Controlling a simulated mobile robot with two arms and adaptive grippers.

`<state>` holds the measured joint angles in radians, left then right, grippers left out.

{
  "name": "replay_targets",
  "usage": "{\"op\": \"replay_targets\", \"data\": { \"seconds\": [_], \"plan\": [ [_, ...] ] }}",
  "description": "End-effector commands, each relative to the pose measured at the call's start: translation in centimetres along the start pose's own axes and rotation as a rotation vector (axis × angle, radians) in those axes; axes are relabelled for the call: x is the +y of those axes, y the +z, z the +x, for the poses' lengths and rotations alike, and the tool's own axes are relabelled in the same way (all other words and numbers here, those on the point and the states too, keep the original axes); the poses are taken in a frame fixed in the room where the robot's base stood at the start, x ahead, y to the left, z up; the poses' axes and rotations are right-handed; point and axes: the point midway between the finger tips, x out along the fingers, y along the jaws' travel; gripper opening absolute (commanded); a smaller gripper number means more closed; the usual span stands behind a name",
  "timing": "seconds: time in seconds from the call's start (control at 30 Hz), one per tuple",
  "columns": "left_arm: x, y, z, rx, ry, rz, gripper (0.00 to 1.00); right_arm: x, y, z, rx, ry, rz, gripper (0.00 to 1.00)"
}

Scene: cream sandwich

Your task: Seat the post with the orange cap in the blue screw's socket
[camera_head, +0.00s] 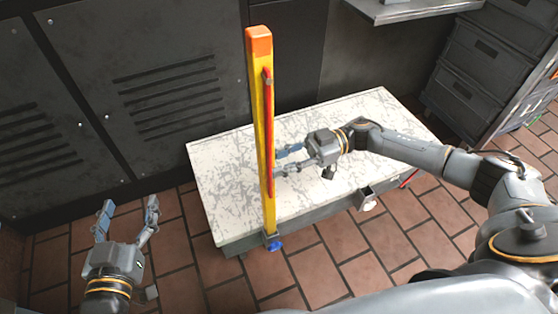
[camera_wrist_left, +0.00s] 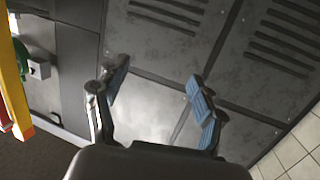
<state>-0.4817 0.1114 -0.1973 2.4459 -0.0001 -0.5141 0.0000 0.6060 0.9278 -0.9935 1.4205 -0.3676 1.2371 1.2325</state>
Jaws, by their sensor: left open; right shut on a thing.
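The yellow post (camera_head: 262,130) stands nearly upright, with an orange cap (camera_head: 259,42) on top and a red strip along its side. Its lower end is at the grey socket (camera_head: 271,238) with the blue screw (camera_head: 276,246) on the table's front edge. I cannot tell whether the end is inside the socket. My right gripper (camera_head: 281,162) is shut on the post at mid-height, from the right. My left gripper (camera_head: 126,212) is open and empty, low at the left, apart from the post. Part of the post (camera_wrist_left: 14,85) shows at the left edge of the left wrist view.
The white, scuffed table (camera_head: 225,185) stands against dark metal cabinets (camera_head: 150,80). Another socket with a pale screw (camera_head: 367,200) is further right on its front edge. Dark drawers (camera_head: 470,70) stand at the right. The tiled floor (camera_head: 205,270) at the front left is clear.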

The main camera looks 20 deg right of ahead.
Motion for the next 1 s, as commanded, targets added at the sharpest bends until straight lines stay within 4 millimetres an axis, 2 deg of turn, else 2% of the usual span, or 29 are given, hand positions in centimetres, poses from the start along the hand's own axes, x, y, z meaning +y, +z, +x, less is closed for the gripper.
{"op": "replay_targets", "data": {
  "seconds": [0.57,1.0],
  "plan": [
    [0.0,0.0,0.0,-0.007,0.0,0.0,0.69,0.1,-0.3,0.0,0.005,0.0,-0.003,0.0],
    [-0.3,1.3,-0.2,-0.074,-0.006,0.001,0.69,0.0,-0.3,0.0,0.005,0.001,-0.004,0.0]
  ]
}}
